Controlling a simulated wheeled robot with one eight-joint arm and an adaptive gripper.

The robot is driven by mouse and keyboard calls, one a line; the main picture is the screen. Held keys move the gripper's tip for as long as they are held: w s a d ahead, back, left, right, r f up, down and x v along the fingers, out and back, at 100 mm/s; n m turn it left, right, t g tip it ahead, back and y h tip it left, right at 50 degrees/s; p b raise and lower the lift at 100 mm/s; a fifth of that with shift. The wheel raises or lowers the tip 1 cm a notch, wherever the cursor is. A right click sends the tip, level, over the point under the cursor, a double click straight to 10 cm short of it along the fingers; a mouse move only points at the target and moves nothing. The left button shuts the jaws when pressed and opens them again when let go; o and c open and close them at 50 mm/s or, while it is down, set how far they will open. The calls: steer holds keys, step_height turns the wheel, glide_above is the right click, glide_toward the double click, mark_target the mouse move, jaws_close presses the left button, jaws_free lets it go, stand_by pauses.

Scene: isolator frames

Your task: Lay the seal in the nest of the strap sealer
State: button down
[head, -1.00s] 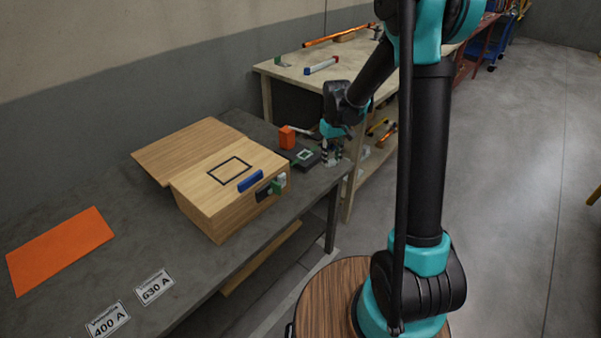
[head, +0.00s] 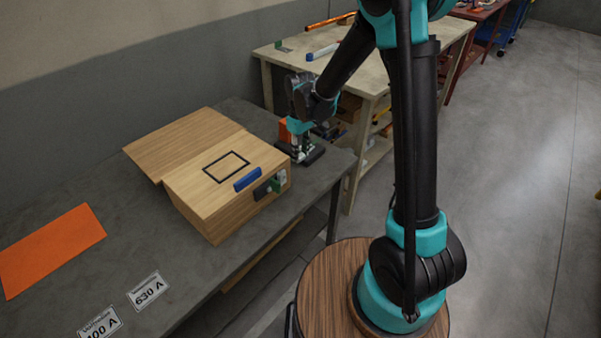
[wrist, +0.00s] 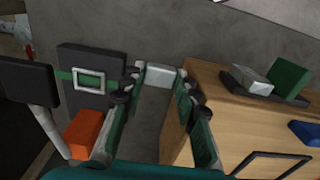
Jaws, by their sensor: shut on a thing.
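My gripper (wrist: 160,82) is shut on a small pale grey block, the seal (wrist: 160,75), held between its fingertips in the wrist view. The strap sealer (wrist: 108,98) is a dark block to the left of the fingers there, with a green strap across it and a pale rectangular frame, the nest (wrist: 88,70). The seal appears to the right of the nest, apart from it in the picture; its height is unclear. In the head view my gripper (head: 298,153) is at the sealer (head: 313,157) and partly hides it; the seal cannot be made out there.
An orange block (wrist: 84,130) is beside the sealer, near my left finger. An orange sheet (head: 50,248) and labels lie on the open grey bench.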

mark_target(301, 179)
steer(key=shift+f, duration=4.7)
steer(key=shift+f, duration=0.15)
steer(key=c, duration=1.4)
jaws_free()
step_height(301, 179, up, 12)
steer(key=shift+r, duration=0.15)
steer(key=s+d+r+m+t, duration=0.1)
steer(key=s+d+r+m, duration=0.2)
steer(key=d, duration=0.4)
steer(key=s+d+r+m+t, duration=0.1)
steer(key=s+d+m, duration=0.1)
steer(key=s+d, duration=0.45)
steer(key=s+d+f+m, duration=0.1)
steer(key=s+d, duration=0.2)
steer(key=s+d+m+t, duration=0.1)
steer(key=s+d+m, duration=0.1)
steer(key=s+d, duration=0.1)
steer(key=s+d+f+m+t, duration=0.1)
steer(key=s+d+m, duration=0.1)
steer(key=s+d, duration=0.1)
steer(key=shift+s+d+f, duration=0.3)
steer(key=shift+s+d, duration=0.05)
steer(key=shift+d, duration=0.25)
